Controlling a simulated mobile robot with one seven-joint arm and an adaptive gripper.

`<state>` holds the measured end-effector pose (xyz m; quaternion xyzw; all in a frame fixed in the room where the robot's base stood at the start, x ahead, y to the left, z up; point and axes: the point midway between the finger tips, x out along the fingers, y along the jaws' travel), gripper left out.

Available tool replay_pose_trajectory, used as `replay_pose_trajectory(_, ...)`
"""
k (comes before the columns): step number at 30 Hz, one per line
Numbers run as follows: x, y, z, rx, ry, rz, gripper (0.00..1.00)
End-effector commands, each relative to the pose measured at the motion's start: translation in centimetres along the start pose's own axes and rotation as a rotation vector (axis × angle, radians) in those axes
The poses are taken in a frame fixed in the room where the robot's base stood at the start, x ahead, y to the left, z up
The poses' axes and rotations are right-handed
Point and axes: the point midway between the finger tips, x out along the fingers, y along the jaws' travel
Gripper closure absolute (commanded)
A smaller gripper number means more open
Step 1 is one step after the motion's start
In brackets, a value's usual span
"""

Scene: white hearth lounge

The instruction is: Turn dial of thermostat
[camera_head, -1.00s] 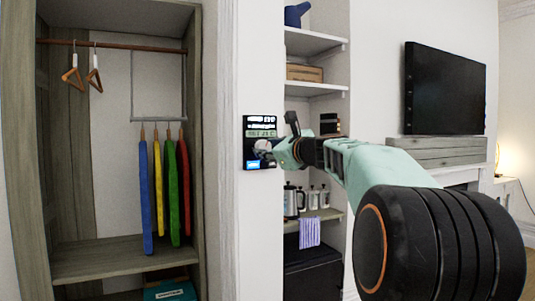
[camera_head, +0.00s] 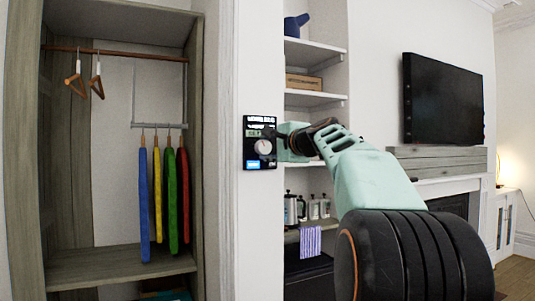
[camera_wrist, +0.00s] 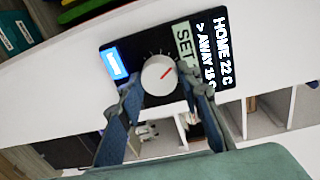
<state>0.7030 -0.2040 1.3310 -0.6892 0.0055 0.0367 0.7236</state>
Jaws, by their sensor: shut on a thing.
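The thermostat (camera_head: 251,160) is a black wall panel with a small display, a blue patch and a round grey-white dial (camera_head: 263,147). In the wrist view, the thermostat (camera_wrist: 143,49) appears turned sideways, with "SET", "HOME" and "AWAY" text. My gripper (camera_head: 275,138) reaches the panel from the right. In the wrist view, the two fingers of my gripper (camera_wrist: 158,88) lie on either side of the dial, shut on it. The exact finger contact is partly hidden.
An open wardrobe (camera_head: 119,258) with hangers and coloured garments stands left of the thermostat wall. Right of it, recessed shelves (camera_head: 313,98) hold a box, a blue jug and metal pots close to my arm. A television (camera_head: 442,99) hangs farther right.

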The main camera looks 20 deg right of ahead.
Motion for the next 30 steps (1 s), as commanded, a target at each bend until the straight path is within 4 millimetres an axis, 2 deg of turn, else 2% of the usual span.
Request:
replay_pose_trajectory(18, 0.01, 0.10, 0.09, -0.536, 0.033, 0.003, 0.93)
replay_pose_trajectory(30, 0.01, -0.01, 0.18, -0.697, 0.041, 0.005, 0.93)
